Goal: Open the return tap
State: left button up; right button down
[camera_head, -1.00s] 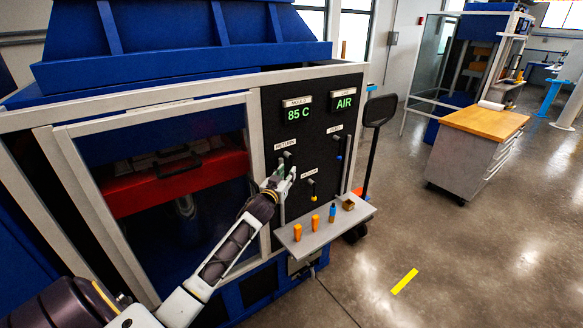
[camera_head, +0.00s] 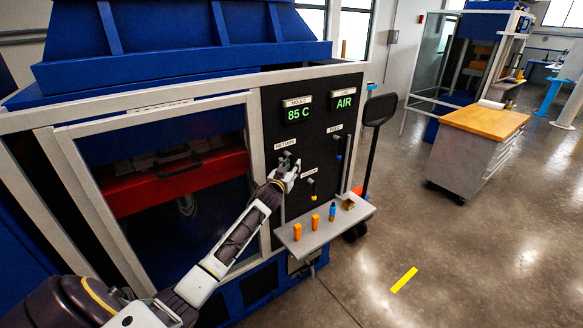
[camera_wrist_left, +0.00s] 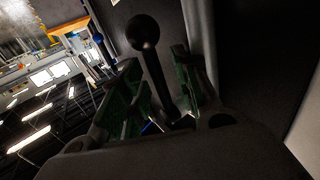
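The return tap (camera_head: 287,154) is on the black panel under its "RETURN" label. In the left wrist view its lever (camera_wrist_left: 157,75) is a dark rod with a round black knob (camera_wrist_left: 143,32). My left gripper (camera_head: 289,168) is at this tap and partly covers it in the head view. In the left wrist view the green-padded fingers of the gripper (camera_wrist_left: 160,92) are apart, one on each side of the rod, with gaps visible. The knob stands beyond the fingers. The lower end of the rod is hard to see. My right gripper is not in view.
Beside it on the panel are the feed tap (camera_head: 338,146) and the vacuum tap (camera_head: 312,188). Below, a grey shelf (camera_head: 290,236) carries orange pieces, a blue bottle and a small box. A dark-headed post (camera_head: 379,110) stands right of the panel.

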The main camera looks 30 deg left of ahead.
pick_arm(q)
grip_shut()
dwell(0.7)
